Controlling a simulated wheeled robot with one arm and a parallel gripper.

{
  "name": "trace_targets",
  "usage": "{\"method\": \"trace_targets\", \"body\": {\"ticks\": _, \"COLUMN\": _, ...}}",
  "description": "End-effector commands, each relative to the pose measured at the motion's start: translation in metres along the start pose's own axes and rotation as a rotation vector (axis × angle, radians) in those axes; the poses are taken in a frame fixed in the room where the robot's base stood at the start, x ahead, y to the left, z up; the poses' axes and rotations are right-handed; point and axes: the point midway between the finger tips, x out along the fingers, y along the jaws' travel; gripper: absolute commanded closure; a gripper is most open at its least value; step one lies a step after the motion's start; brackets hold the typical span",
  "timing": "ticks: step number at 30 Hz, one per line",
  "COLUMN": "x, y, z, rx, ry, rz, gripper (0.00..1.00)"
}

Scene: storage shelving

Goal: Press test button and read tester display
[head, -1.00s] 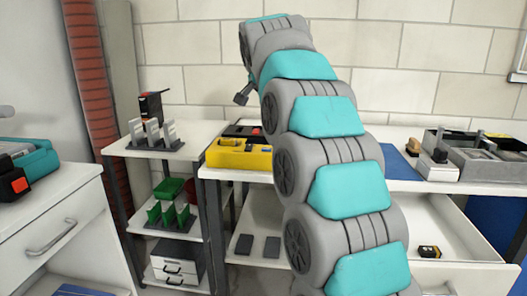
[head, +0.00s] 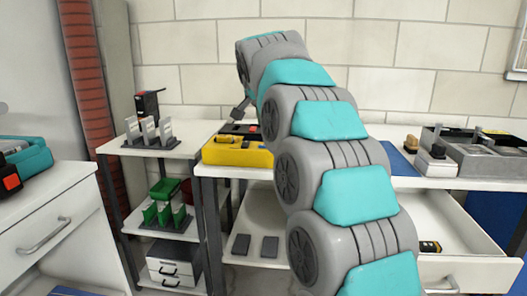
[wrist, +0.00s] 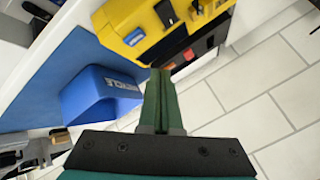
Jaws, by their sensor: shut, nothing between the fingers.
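The yellow tester (head: 236,153) sits on the bench left of my arm, with a black top and a small red part. I cannot read any display. My gripper (head: 238,114) is just above the tester's back edge in the head view. In the wrist view my gripper (wrist: 160,75) is shut and empty, its tips below the tester's dark section. Contact is not shown.
A blue bin (wrist: 98,98) lies left of my fingers in the wrist view, near a blue mat (wrist: 60,72). A small rack (head: 152,140) stands left of the tester. An open drawer (head: 470,250) and a grey tray (head: 485,158) are at right.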

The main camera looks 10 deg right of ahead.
Motion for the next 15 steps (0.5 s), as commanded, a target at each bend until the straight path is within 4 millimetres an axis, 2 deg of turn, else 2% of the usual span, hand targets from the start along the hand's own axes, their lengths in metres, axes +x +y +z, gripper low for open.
{"method": "trace_targets", "body": {"ticks": 6, "x": 0.023, "y": 0.017, "z": 0.016, "rx": 0.0, "ry": 0.0, "rz": 0.002, "gripper": 1.0}}
{"method": "trace_targets", "body": {"ticks": 15, "x": 0.028, "y": 0.02, "z": 0.02, "rx": 0.0, "ry": 0.0, "rz": 0.0, "gripper": 1.0}}
